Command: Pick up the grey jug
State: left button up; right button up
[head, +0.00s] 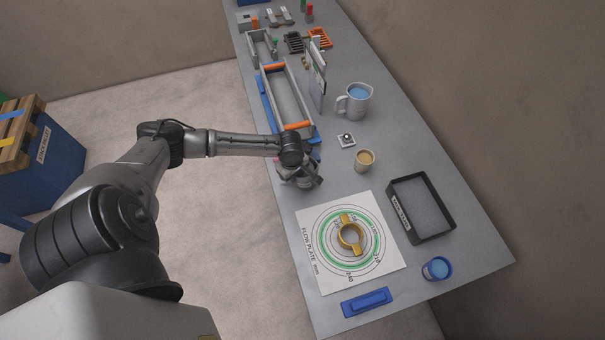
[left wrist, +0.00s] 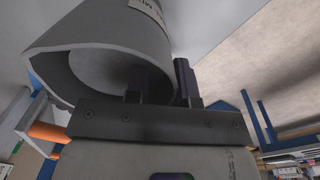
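In the left wrist view a large grey vessel (left wrist: 110,35) with part of a label fills the upper left, its open mouth towards the camera. It looks like the grey jug. My left gripper (left wrist: 162,82) is at its rim: one dark finger shows against the mouth, the other just outside the wall. Whether they press on the wall is not clear. In the head view my left gripper (head: 300,180) is over the table's left edge, and the vessel cannot be made out there. A pale grey jug with blue liquid (head: 357,102) stands farther back, apart from the gripper. My right gripper is not in view.
A tray with orange ends (head: 286,95) lies behind the gripper. A small tan cup (head: 364,160) stands to its right. A flow plate sheet with a yellow ring (head: 350,235), a black tray (head: 421,207), a blue cup (head: 436,268) and a blue block (head: 365,302) lie nearer.

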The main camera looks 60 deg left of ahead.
pick_arm(q)
grip_shut()
jog(key=shift+r, duration=0.15)
jog(key=shift+r, duration=0.25)
notch_tip(320, 180, up, 4)
jog(key=shift+w+d+f, duration=0.1)
jog(key=shift+f, duration=0.05)
jog(key=w+d+r, duration=0.6)
jog(key=d, duration=0.3)
jog(key=shift+w+d+r, duration=0.15)
jog(key=shift+w+r, duration=0.15)
jog(key=shift+w, duration=0.05)
